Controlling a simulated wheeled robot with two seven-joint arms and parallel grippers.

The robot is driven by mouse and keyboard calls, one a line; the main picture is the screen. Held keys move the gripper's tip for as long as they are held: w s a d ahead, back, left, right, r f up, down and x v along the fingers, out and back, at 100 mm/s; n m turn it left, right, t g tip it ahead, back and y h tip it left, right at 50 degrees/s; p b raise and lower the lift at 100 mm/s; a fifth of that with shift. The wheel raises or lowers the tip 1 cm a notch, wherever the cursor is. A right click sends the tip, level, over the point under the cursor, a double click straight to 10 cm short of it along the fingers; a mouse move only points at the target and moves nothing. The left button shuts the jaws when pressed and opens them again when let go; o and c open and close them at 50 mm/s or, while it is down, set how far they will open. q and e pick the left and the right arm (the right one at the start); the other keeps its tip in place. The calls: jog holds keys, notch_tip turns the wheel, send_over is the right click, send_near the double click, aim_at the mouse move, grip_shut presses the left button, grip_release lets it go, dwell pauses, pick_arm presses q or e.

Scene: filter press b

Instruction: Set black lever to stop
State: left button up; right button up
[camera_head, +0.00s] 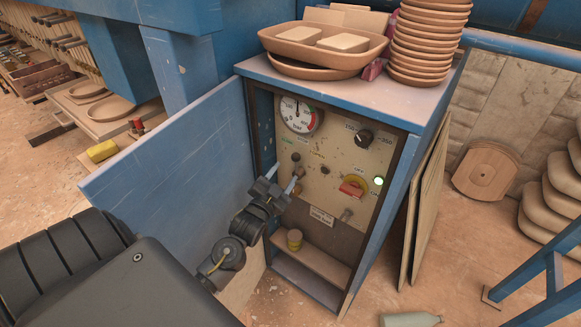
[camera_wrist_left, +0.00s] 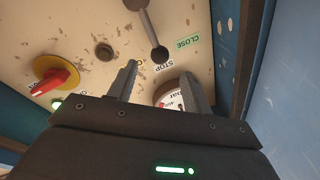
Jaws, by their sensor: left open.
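The black lever (camera_wrist_left: 160,53) is on the cream control panel (camera_wrist_left: 225,25). In the left wrist view its grey rod comes down from the top edge and ends in a black ball close to the STOP label (camera_wrist_left: 168,65). The green CLOSE label (camera_wrist_left: 187,42) is to the right of the ball. In the head view the lever's dark ball (camera_head: 296,157) shows just above my left gripper (camera_head: 286,178). My left gripper (camera_wrist_left: 160,78) is open and empty, its fingers spread below the ball on either side, apart from it.
The panel also holds a pressure gauge (camera_head: 298,114), a black dial (camera_head: 364,137), a dark button (camera_head: 325,170) and a red switch (camera_head: 352,188). The open blue door (camera_head: 175,165) stands left of my gripper. Clay dishes (camera_head: 430,40) are stacked on the cabinet.

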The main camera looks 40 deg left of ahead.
pick_arm(q)
jog(key=v, duration=0.4)
pick_arm(e)
jog(key=shift+w+d+f, duration=0.1)
jog(key=shift+w+d, duration=0.05)
jog(key=shift+w, duration=0.15)
